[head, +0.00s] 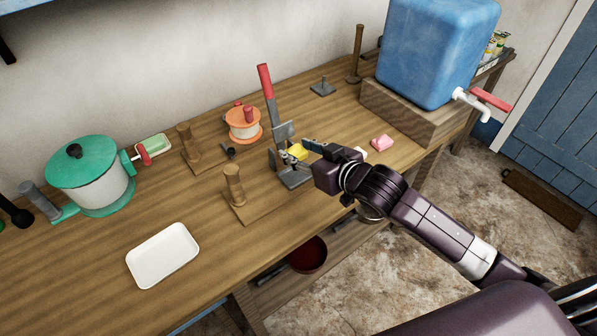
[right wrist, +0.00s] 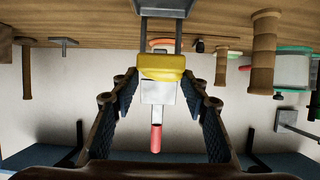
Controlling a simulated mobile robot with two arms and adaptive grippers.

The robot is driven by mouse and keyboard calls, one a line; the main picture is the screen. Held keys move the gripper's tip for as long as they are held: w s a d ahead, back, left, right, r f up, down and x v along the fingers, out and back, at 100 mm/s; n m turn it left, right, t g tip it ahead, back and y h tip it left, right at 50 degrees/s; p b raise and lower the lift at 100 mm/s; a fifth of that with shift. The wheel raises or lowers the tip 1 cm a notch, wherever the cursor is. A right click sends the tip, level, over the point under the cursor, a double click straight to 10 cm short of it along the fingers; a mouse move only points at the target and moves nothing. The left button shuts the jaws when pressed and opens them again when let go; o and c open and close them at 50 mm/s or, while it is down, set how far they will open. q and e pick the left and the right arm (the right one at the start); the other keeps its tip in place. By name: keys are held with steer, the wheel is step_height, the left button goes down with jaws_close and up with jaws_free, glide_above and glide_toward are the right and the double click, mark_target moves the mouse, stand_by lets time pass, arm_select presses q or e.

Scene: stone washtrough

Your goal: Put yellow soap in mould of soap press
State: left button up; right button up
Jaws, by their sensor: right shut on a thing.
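The yellow soap (head: 298,151) is at the soap press, between my right gripper's fingertips (head: 304,149). The right wrist view shows the soap (right wrist: 161,66) held across the tips of the two fingers (right wrist: 160,80). The soap press (head: 293,177) is grey metal with a long red handle (head: 266,82) standing raised. In the right wrist view, the grey lower part of the press (right wrist: 162,8) lies beyond the soap. The mould is largely hidden, and I cannot tell whether the soap touches it. My left gripper is not in view.
A pink soap (head: 381,142) and a whitish piece (head: 360,153) lie right of the press. A blue tank (head: 435,50) is at back right. A white tray (head: 162,255) lies at front left.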

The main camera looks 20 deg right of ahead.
mark_target(299, 181)
steer(key=shift+f, duration=3.6)
steer(key=shift+f, duration=0.1)
steer(key=o, duration=1.2)
steer(key=shift+c, duration=0.2)
steer(key=v, duration=1.2)
steer(key=shift+b, duration=0.4)
